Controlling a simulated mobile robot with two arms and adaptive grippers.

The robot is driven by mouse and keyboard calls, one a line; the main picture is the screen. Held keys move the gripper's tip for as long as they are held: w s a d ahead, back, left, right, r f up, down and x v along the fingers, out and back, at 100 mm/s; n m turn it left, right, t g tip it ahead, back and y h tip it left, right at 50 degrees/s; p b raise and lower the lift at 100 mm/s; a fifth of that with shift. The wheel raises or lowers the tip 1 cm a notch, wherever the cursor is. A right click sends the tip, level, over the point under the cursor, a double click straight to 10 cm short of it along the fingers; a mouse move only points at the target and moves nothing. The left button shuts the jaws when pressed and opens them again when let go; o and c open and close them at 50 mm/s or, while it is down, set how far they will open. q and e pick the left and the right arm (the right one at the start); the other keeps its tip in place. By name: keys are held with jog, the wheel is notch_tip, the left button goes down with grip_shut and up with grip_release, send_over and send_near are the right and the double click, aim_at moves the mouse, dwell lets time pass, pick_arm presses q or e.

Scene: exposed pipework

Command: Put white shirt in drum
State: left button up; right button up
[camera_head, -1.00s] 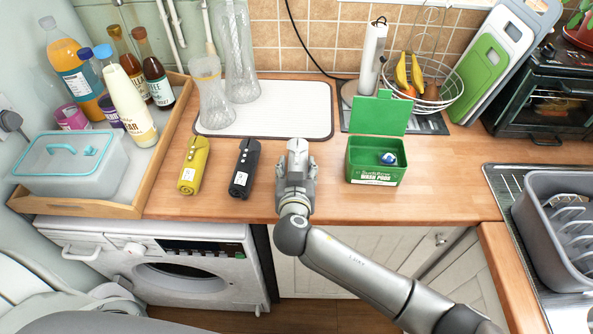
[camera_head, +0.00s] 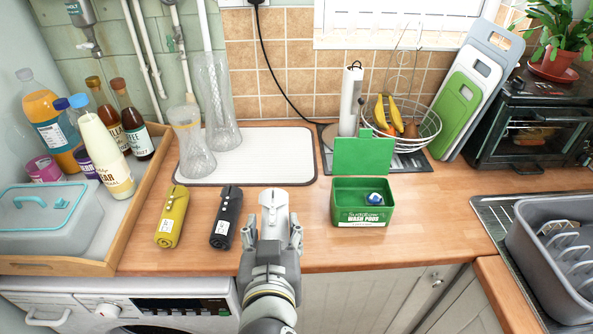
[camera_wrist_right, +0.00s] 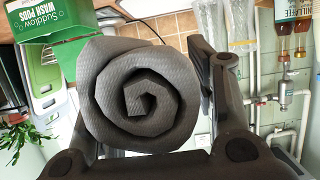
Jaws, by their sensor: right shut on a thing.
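The white shirt (camera_head: 273,203) is a tight roll at the front of the wooden worktop, right of a yellow roll (camera_head: 172,217) and a black roll (camera_head: 227,217). My right gripper (camera_head: 272,232) is shut on the shirt, with its fingers on either side of the roll's near part. In the right wrist view the roll's spiral end (camera_wrist_right: 138,95) shows large and shaded grey between the fingers. I cannot tell whether it is clear of the worktop. The washing machine (camera_head: 70,308) is at the lower left; its drum is hidden below the picture. My left gripper is not in view.
A green wash pods box (camera_head: 361,215) stands open to the right of the shirt. A wooden tray (camera_head: 118,225) with bottles and a lidded tub is at the left. A white mat (camera_head: 262,160) with glass vases lies behind. A grey dish rack (camera_head: 545,255) is at the right.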

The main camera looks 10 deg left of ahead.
jog(key=w+d+r+m+h, duration=0.1)
jog(key=w+d+r, duration=0.2)
jog(key=d, duration=0.7)
jog(key=w+d+r+m+h, duration=0.1)
jog(key=w+d, duration=0.3)
jog(key=d, duration=0.7)
jog(key=w+d+r+m+h, duration=0.1)
jog(key=w+d+r, duration=0.3)
jog(key=d, duration=0.6)
jog(key=shift+w+d+r+t+h, duration=0.15)
jog(key=shift+d+r+t+h, duration=0.15)
jog(key=shift+d+h, duration=0.1)
jog(key=shift+a, duration=0.15)
